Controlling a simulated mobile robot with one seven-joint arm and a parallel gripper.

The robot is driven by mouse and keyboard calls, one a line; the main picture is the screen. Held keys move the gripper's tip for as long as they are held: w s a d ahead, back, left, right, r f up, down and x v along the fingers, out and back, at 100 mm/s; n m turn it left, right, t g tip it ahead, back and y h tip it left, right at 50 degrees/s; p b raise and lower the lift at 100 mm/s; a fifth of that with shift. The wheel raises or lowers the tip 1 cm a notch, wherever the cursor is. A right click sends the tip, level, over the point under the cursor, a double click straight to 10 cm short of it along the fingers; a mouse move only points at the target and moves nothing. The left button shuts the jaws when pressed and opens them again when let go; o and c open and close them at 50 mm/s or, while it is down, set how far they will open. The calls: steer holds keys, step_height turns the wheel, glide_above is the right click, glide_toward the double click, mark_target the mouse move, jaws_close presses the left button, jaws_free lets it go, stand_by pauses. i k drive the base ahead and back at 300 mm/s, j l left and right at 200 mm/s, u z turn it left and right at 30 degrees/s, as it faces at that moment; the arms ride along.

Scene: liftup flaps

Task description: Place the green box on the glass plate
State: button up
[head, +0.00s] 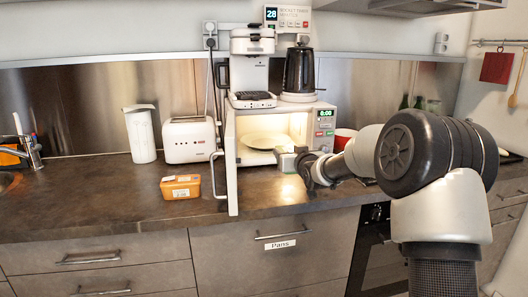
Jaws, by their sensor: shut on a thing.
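The microwave (330,110) stands open on the counter, its inside lit. A pale round plate (264,141) lies inside, on the microwave floor. My gripper (296,162) is at the right front of the opening, pointing left. It is shut on a small pale grey-green box (287,162), seen at the front of the opening, right of and nearer than the plate. The box seems apart from the plate. My fingers are small and partly hidden behind the box and wrist.
The open microwave door (231,165) juts forward on the left. An orange box (180,187) lies on the counter left of it. A toaster (188,139) and white jug (140,133) stand behind. A coffee maker (251,68) and kettle (299,70) stand on the microwave.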

mark_target(266, 141)
steer(key=i+j, duration=0.3)
steer(key=i, duration=0.2)
steer(key=i+j, duration=0.25)
steer(key=i, duration=0.3)
